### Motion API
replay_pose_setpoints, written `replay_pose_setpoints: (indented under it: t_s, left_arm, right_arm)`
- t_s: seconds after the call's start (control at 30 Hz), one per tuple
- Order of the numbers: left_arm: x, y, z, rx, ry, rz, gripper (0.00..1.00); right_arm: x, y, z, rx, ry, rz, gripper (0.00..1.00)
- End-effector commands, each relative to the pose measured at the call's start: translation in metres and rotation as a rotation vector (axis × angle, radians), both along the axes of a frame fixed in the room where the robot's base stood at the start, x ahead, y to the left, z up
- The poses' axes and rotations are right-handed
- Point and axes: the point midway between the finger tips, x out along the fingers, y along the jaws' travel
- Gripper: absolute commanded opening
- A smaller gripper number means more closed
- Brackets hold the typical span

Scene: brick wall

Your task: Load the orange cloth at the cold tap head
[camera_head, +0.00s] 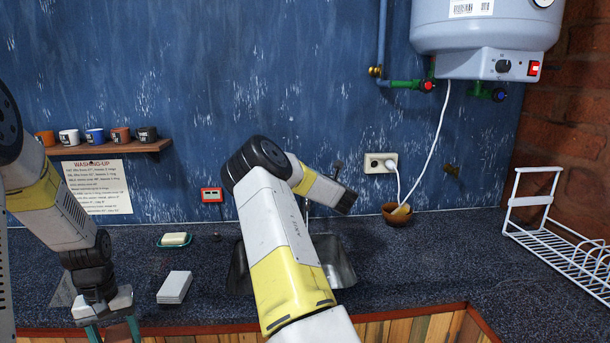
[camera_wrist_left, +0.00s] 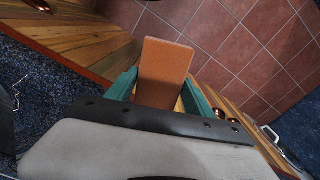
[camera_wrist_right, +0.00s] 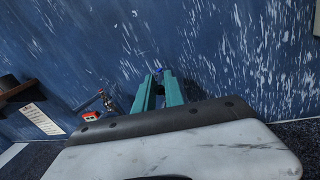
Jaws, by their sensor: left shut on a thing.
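The orange cloth (camera_wrist_left: 166,70) is a flat rectangular piece held between the green fingers of my left gripper (camera_wrist_left: 160,92), over the floor in front of the counter. My right arm hides most of the tap above the sink (camera_head: 340,260) in the head view.
A soap dish (camera_head: 174,240) and a white block (camera_head: 174,287) are on the counter. A wooden bowl (camera_head: 397,214) stands under the socket, a dish rack (camera_head: 570,240) at right. A cup shelf (camera_head: 110,149) and water heater (camera_head: 485,30) are on the wall.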

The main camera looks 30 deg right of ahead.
Motion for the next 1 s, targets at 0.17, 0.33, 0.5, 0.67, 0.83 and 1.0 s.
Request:
replay_pose_setpoints:
  t_s: [0.17, 0.33, 0.5, 0.67, 0.83, 1.0]
  left_arm:
    - [0.0, 0.0, 0.0, 0.0, 0.0, 0.0, 0.29]
    - [0.0, 0.0, 0.0, 0.0, 0.0, 0.0, 0.29]
    - [0.0, 0.0, 0.0, 0.0, 0.0, 0.0, 0.29]
    - [0.0, 0.0, 0.0, 0.0, 0.0, 0.0, 0.29]
    - [0.0, 0.0, 0.0, 0.0, 0.0, 0.0, 0.29]
    - [0.0, 0.0, 0.0, 0.0, 0.0, 0.0, 0.29]
  right_arm:
    - [0.0, 0.0, 0.0, 0.0, 0.0, 0.0, 0.33]
    - [0.0, 0.0, 0.0, 0.0, 0.0, -0.001, 0.33]
    - [-0.008, 0.0, 0.0, 0.0, -0.001, -0.002, 0.33]
    - [-0.036, 0.002, 0.0, 0.002, 0.001, -0.004, 0.33]
    - [-0.073, 0.006, 0.0, 0.002, 0.0, -0.004, 0.33]
    - [-0.102, 0.008, 0.0, 0.001, 0.0, -0.003, 0.33]
